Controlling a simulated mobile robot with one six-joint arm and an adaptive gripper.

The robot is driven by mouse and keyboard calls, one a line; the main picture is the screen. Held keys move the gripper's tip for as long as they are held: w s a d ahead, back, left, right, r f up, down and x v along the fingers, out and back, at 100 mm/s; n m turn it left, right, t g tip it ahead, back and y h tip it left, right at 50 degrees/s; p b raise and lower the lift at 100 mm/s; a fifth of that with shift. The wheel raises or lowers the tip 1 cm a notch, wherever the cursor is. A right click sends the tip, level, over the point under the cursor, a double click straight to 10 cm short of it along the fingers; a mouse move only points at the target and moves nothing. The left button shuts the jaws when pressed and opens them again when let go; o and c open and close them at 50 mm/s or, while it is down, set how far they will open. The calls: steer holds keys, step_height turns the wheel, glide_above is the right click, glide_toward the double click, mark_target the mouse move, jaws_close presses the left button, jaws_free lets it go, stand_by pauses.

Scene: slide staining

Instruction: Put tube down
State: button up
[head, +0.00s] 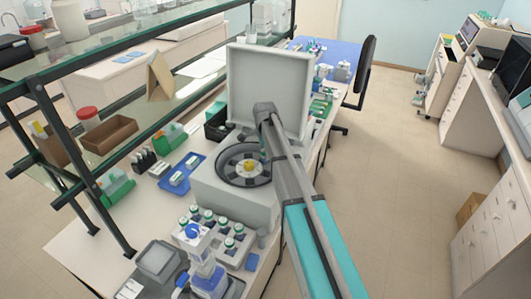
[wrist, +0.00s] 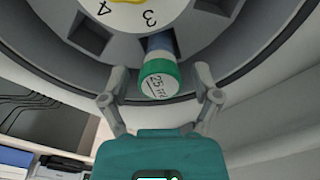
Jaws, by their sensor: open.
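The rotor (wrist: 115,22) has a yellow hub and other dark square slots that look empty. In the head view the centrifuge (head: 207,195) has its lid (head: 268,85) raised, and my arm reaches over the right of its bowl.
A blue tray (head: 177,183) lies to the left. A glass shelf (head: 150,45) on dark posts runs along the left.

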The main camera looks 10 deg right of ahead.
steer(key=shift+r, duration=0.15)
step_height(320, 180, up, 13)
steer(key=p, duration=1.3)
steer(key=shift+f, duration=0.2)
steer(key=shift+s, duration=0.1)
stand_by(0.6)
steer(key=s+n, duration=1.6)
steer(key=s, duration=1.2)
steer(key=shift+s+d, duration=0.2)
steer(key=shift+s, duration=0.2)
step_height(320, 180, down, 18)
steer(key=b, duration=1.8)
